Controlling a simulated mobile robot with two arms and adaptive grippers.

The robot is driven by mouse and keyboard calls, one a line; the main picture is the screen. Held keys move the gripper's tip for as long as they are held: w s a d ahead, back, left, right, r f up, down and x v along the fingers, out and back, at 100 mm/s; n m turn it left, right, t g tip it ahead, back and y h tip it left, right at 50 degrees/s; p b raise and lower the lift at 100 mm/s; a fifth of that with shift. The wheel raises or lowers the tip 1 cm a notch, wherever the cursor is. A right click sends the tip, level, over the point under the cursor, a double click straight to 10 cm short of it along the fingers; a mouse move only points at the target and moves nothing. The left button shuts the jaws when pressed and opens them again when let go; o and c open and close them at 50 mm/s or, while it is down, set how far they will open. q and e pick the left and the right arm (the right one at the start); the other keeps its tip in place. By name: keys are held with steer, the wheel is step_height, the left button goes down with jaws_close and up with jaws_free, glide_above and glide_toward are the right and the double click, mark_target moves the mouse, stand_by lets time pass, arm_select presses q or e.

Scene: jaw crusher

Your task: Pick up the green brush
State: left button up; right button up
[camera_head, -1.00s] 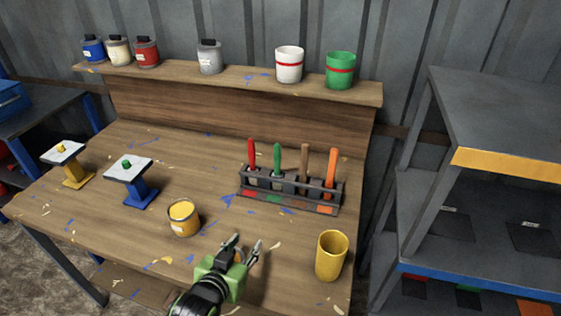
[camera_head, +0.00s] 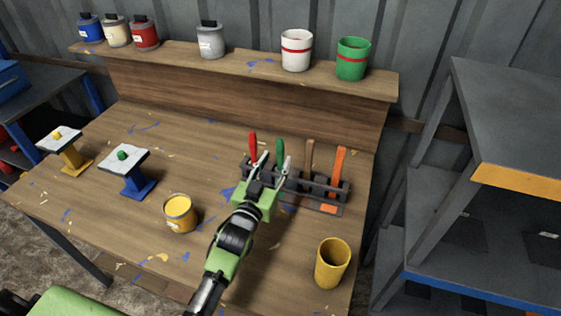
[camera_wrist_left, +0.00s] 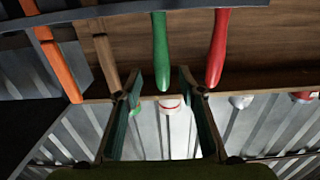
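The green brush (camera_head: 280,150) stands upright in the brush rack (camera_head: 330,194) on the workbench, between the red brush (camera_head: 253,146) and the brown brush (camera_head: 309,156). My left gripper (camera_head: 272,166) is open in front of the rack, its fingertips spread to either side of the green handle. In the left wrist view, the green handle (camera_wrist_left: 161,50) hangs between the open fingertips (camera_wrist_left: 160,78), with gaps visible on both sides; whether it is fully between them in depth I cannot tell. The lower part of the brush is hidden by the gripper. My right gripper is not in view.
The orange brush (camera_head: 338,170) stands at the rack's right end. A yellow cup (camera_head: 332,264) and an open yellow paint can (camera_head: 179,213) flank my left arm. Paint cans line the back shelf (camera_head: 250,66). The bench between the yellow can and the rack has free room.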

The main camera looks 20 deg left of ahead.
mark_target(279, 153)
arm_select(q)
steer(key=shift+w+r, duration=0.1)
steer(key=shift+w, duration=0.25)
steer(key=shift+w+p, duration=0.3)
steer(key=shift+w, duration=0.1)
steer(key=w, duration=0.3)
steer(key=shift+w+a+f+p, duration=0.1)
steer(key=shift+w+f+p, duration=0.1)
steer(key=shift+p, duration=0.15)
steer(key=shift+w, duration=0.35)
jaws_close()
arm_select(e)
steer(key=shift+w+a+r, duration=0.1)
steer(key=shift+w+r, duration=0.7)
